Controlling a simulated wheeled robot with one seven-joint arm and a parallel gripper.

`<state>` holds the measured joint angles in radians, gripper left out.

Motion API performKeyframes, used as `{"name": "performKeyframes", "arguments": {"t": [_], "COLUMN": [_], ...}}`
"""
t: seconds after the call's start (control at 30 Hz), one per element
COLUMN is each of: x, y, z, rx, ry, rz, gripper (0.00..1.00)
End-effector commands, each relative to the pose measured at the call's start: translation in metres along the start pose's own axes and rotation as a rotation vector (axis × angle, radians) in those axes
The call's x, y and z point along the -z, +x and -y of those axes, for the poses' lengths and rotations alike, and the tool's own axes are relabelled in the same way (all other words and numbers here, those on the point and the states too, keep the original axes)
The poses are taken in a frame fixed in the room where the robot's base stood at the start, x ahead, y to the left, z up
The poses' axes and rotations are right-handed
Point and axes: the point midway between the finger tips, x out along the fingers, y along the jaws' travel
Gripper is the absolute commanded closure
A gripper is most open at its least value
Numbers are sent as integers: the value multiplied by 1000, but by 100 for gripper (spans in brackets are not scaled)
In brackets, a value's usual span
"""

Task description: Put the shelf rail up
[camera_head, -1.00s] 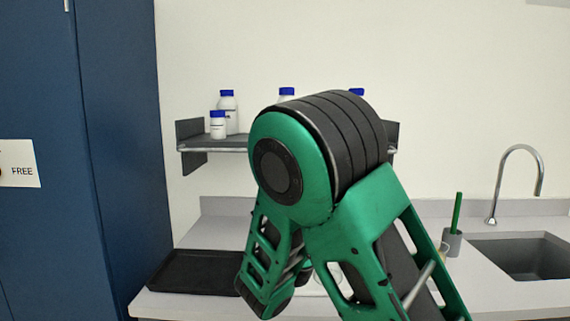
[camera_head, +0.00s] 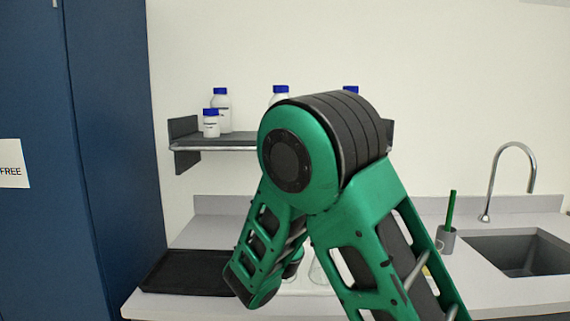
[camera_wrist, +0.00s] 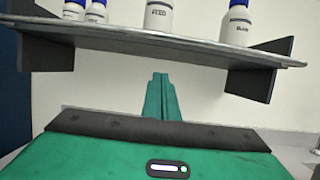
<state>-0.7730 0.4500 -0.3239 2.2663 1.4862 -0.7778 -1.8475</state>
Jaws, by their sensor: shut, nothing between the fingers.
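The shelf rail (camera_head: 215,149) is a thin silvery bar along the front edge of the grey wall shelf (camera_head: 222,139), low at shelf level. In the head view my arm hides its right part. In the wrist view the rail (camera_wrist: 160,37) runs across the top, sloping down to the right, with a dark end plate at each side. My gripper (camera_wrist: 160,78) is shut and empty, pointing toward the wall below the rail's middle, apart from it in the picture. In the head view my arm hides my gripper.
Blue-capped white bottles (camera_head: 221,105) stand on the shelf. Below is a pale counter with a black tray (camera_head: 188,272), glassware partly behind my arm, a grey cup with a green-handled tool (camera_head: 447,238), a sink and a tap (camera_head: 492,190). A blue cabinet (camera_head: 110,150) stands left.

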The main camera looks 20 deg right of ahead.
Motion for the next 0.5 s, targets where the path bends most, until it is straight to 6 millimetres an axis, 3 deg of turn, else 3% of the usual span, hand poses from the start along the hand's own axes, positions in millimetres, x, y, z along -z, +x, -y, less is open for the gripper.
{"name": "performKeyframes", "arguments": {"t": [0.37, 0.5], "x": [-1, -2], "y": [28, 53], "z": [2, 2], "rx": [3, 5], "ry": [2, 3], "rz": [2, 4], "gripper": [100, 100]}}
